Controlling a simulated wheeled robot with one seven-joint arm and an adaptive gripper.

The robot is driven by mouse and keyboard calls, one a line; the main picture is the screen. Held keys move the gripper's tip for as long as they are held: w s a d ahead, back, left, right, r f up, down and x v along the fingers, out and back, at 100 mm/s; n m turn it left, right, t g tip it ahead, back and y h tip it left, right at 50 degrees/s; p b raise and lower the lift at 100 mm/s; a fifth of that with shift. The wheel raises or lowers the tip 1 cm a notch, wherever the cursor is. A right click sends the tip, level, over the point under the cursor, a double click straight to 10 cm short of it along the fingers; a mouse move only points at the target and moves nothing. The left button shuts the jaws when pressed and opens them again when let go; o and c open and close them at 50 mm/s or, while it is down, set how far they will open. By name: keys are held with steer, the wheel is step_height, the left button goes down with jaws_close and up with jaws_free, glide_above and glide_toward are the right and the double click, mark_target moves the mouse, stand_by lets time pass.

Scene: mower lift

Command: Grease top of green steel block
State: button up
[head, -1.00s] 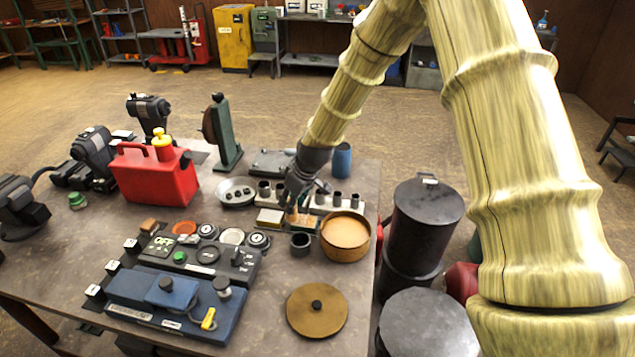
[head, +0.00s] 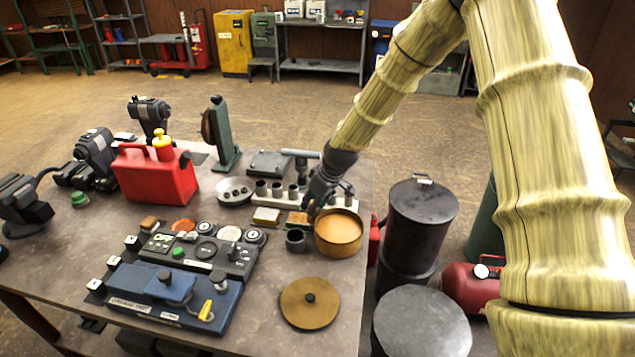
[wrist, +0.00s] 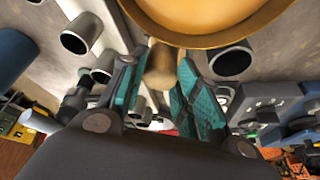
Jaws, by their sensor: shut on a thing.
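My gripper (head: 314,207) is low over the table, at the left rim of a round tan pot (head: 339,247) with an orange-tan filling. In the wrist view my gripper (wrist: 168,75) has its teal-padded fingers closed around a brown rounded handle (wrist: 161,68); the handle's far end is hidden. The pot's rim (wrist: 205,38) fills the top of that view. Two small blocks lie left of the pot: a pale-topped one (head: 266,216) and a brown-orange-topped one (head: 298,219), partly hidden by my gripper. I cannot tell clearly which block is green steel.
A dark cup (head: 295,241) stands just left of the pot, and a white rack (head: 262,201) with dark tubes behind the blocks. A round brown lid (head: 310,303) lies in front. A red can (head: 155,175) and blue device (head: 170,300) are at left; drums (head: 421,225) stand right.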

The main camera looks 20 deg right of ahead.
steer(key=shift+a+r+p, duration=0.15)
steer(key=shift+r+p, duration=1.65)
steer(key=shift+r, duration=2.2)
